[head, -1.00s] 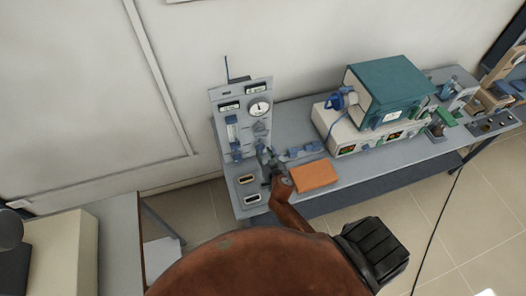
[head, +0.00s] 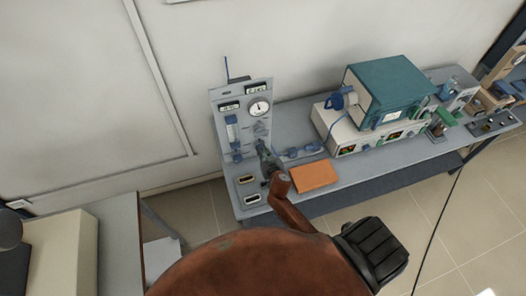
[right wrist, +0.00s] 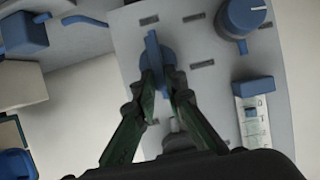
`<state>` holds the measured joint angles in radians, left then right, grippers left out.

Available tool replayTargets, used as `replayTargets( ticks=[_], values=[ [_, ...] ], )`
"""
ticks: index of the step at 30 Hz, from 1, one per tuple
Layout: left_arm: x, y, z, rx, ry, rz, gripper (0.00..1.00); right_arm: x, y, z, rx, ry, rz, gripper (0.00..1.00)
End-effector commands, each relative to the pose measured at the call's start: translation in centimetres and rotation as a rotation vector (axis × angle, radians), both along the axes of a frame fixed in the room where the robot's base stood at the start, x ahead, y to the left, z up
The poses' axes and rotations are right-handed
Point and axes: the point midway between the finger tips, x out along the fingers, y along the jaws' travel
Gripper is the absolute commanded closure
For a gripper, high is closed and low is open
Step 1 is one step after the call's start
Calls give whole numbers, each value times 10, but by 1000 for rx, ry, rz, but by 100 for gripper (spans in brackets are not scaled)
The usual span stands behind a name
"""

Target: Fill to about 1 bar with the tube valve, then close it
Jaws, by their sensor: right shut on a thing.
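A grey upright panel (head: 247,134) at the left end of the bench carries a round white gauge (head: 259,108), whose needle is too small to read. My right gripper (head: 264,149) is at the lower right of this panel. In the right wrist view, its two dark green fingers (right wrist: 163,80) are closed on a blue valve handle (right wrist: 153,52). The handle's bar stands nearly upright in that view, and the fingertips cover its lower part. In the head view the gripper and arm hide the handle. My left gripper is not in view.
The wrist view shows a blue knob (right wrist: 243,15) and a flow tube (right wrist: 253,122) beside the handle. A teal furnace (head: 388,88) stands on a white control box (head: 360,130) to the right. An orange block (head: 315,176) lies near the bench's front edge.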

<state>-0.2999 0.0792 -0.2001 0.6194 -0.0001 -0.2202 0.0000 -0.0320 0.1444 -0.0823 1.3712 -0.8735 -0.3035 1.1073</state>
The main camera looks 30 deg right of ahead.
Motion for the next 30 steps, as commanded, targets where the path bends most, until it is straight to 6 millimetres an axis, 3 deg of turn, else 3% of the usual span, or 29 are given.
replayTargets(
  ticks=[17, 30],
  values=[
    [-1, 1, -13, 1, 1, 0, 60, 1, 3, -3, -96, 23, -1, 100],
    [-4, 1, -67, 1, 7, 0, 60, 2, 12, -11, -464, 113, -3, 100]
  ],
)
